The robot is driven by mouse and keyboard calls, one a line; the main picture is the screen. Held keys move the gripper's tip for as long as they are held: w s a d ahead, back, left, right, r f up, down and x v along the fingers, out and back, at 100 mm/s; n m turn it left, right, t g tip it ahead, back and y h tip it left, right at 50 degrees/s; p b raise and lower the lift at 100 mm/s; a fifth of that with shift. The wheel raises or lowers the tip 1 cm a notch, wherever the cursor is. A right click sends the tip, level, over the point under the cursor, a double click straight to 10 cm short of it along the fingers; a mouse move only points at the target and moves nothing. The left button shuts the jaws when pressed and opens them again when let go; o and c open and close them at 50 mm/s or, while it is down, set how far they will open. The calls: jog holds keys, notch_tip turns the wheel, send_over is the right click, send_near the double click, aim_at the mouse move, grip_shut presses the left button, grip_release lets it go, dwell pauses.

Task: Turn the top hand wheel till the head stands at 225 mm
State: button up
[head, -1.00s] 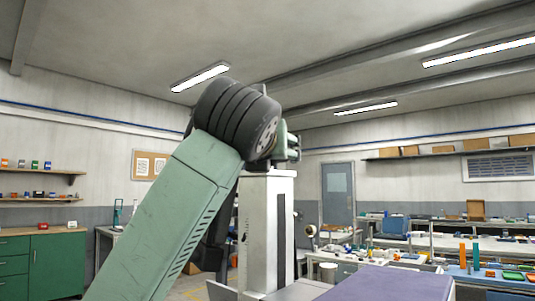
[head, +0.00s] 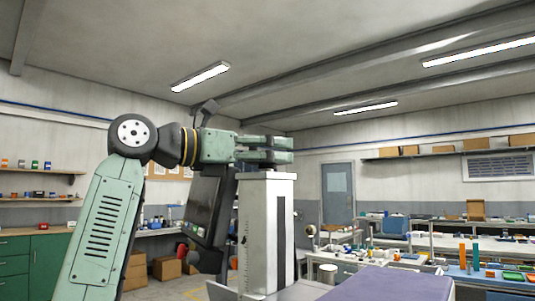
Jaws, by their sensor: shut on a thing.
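The white column (head: 268,225) stands upright in the middle of the head view, with a dark vertical slot on its right face and small scale marks near its left edge. My gripper (head: 284,150) lies level just over the column's top, pointing right. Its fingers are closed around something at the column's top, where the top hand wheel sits. The wheel itself is hidden by the fingers. The head and its reading in mm cannot be made out.
A dark panel with a screen (head: 208,207) hangs left of the column, under my wrist. A purple-topped surface (head: 390,284) lies at the lower right. Cluttered workbenches (head: 445,243) stand behind to the right, and a green cabinet (head: 40,262) stands at the far left.

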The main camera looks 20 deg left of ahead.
jog(key=shift+m+g+h, duration=1)
jog(key=shift+g+h, duration=0.1)
jog(key=o, duration=1.2)
jog(key=shift+a, duration=0.1)
jog(key=v, duration=1.1)
jog(key=shift+s+a, duration=0.25)
jog(key=shift+a, duration=0.1)
